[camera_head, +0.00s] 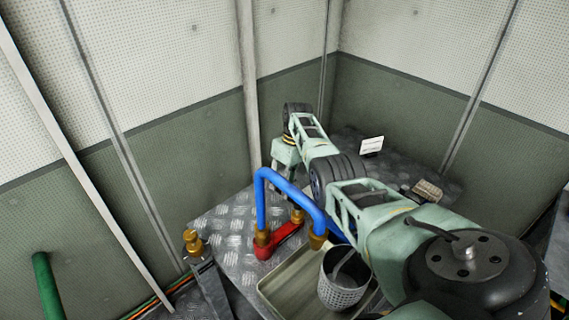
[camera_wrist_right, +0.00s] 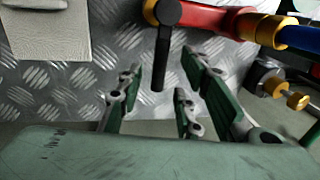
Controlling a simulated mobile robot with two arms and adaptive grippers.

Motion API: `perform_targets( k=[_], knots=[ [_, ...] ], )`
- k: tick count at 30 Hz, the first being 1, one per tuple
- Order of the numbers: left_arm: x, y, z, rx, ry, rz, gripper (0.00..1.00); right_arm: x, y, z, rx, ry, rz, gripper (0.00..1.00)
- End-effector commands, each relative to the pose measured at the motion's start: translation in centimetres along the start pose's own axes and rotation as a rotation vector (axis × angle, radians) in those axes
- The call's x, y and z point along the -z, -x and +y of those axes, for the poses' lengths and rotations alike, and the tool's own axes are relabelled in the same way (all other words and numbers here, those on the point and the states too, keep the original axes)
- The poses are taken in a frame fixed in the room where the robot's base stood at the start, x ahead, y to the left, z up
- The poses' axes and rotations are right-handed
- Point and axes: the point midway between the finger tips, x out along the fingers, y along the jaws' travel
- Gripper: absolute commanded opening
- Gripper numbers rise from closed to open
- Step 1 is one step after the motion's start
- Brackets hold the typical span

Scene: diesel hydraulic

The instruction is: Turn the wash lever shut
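The wash lever is most likely the black handle (camera_wrist_right: 162,55) in the right wrist view. It hangs down from a round black pivot beside a brass fitting, at the end of a red pipe body (camera_wrist_right: 208,18). The red body also shows in the head view (camera_head: 280,241), under the blue pipe; I cannot make out the black handle there. My right gripper (camera_wrist_right: 160,98) is open, with its green-padded fingers on both sides of the handle's lower end; contact cannot be told. In the head view my right arm reaches in from the lower right and its fingertips are hidden. My left gripper is not in view.
A blue pipe (camera_head: 264,205) arches over the red body between brass fittings. A shallow tray (camera_head: 277,287) and a perforated metal cup (camera_head: 342,292) stand in front. A small white sign (camera_head: 372,145) and a brush-like item (camera_head: 427,189) are behind my arm. Walls close the corner.

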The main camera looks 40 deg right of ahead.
Motion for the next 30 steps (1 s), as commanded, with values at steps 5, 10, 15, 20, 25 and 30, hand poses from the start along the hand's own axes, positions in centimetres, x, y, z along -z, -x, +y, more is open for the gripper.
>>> perform_targets(
  k=[5, 10, 15, 20, 25, 30],
  knots=[
    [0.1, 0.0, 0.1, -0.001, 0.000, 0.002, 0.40, 0.0, 4.0, 0.1, -0.004, -0.001, 0.003, 0.33],
    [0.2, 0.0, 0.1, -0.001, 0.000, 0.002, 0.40, 0.0, 7.3, 0.1, -0.003, 0.000, 0.002, 0.33],
    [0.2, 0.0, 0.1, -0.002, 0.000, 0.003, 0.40, 0.0, 9.3, 0.0, -0.001, 0.000, 0.000, 0.33],
    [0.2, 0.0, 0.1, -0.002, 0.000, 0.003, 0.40, -0.1, 9.9, 0.0, -0.001, 0.000, -0.001, 0.33],
    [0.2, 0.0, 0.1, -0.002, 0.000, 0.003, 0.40, -0.1, 9.9, 0.0, -0.001, 0.000, -0.001, 0.33],
    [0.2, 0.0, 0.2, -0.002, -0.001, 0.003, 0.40, 0.0, 9.9, 0.0, 0.000, 0.000, -0.001, 0.33]
  ],
)
